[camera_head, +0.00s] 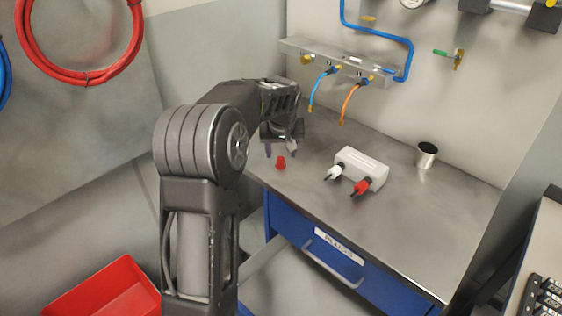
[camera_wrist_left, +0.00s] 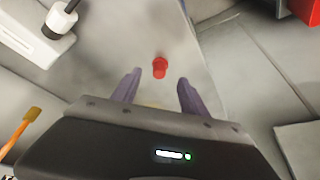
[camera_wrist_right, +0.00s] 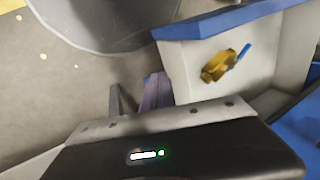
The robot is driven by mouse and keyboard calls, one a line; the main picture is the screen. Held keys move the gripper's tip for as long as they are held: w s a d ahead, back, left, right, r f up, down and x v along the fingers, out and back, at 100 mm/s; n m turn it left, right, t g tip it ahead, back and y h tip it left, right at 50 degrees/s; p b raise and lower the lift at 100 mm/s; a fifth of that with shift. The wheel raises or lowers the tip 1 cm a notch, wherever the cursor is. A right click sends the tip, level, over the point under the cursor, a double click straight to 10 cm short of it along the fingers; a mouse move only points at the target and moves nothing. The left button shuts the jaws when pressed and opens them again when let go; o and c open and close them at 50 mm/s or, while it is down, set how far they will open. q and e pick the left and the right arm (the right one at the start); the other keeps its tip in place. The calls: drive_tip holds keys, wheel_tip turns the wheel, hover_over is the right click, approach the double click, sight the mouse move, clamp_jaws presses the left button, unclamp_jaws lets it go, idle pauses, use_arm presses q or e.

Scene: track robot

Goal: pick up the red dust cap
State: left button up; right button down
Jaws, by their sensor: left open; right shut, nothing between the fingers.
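The red dust cap (camera_head: 281,162) stands on the steel bench top near its front left edge. It also shows in the left wrist view (camera_wrist_left: 160,67), just beyond the fingertips and between their lines. My left gripper (camera_head: 281,150) is open and empty, pointing down just above and behind the cap, apart from it as far as I can tell. Its two purple-grey fingers show in the left wrist view (camera_wrist_left: 158,80). My right gripper (camera_wrist_right: 137,90) shows only in the right wrist view, shut with nothing held.
A white block (camera_head: 362,167) with a white and a red plug stands right of the cap. A metal cup (camera_head: 427,155) is farther right. Blue and orange hoses (camera_head: 349,103) hang behind. A drawer (camera_head: 320,262) is open below. The right wrist view shows a brass fitting (camera_wrist_right: 216,67) inside a box-like compartment.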

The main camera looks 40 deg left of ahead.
sight(281, 161)
use_arm(q)
drive_tip(key=shift+w+a+f, duration=0.1)
drive_tip(key=shift+w+f, duration=0.05)
drive_tip(key=shift+f, duration=0.35)
drive_tip(key=shift+a+f+p, duration=0.15)
drive_tip(key=shift+f+p, duration=0.15)
drive_tip(key=p+x, duration=0.1)
drive_tip(key=x, duration=0.2)
drive_tip(key=shift+w+a+f, duration=0.1)
drive_tip(key=shift+w+f, duration=0.05)
drive_tip(key=shift+f, duration=0.1)
drive_tip(key=shift+w+f, duration=0.2)
drive_tip(key=shift+f, duration=0.25)
drive_tip(key=shift+c, duration=0.3)
drive_tip(key=shift+s, duration=0.1)
clamp_jaws()
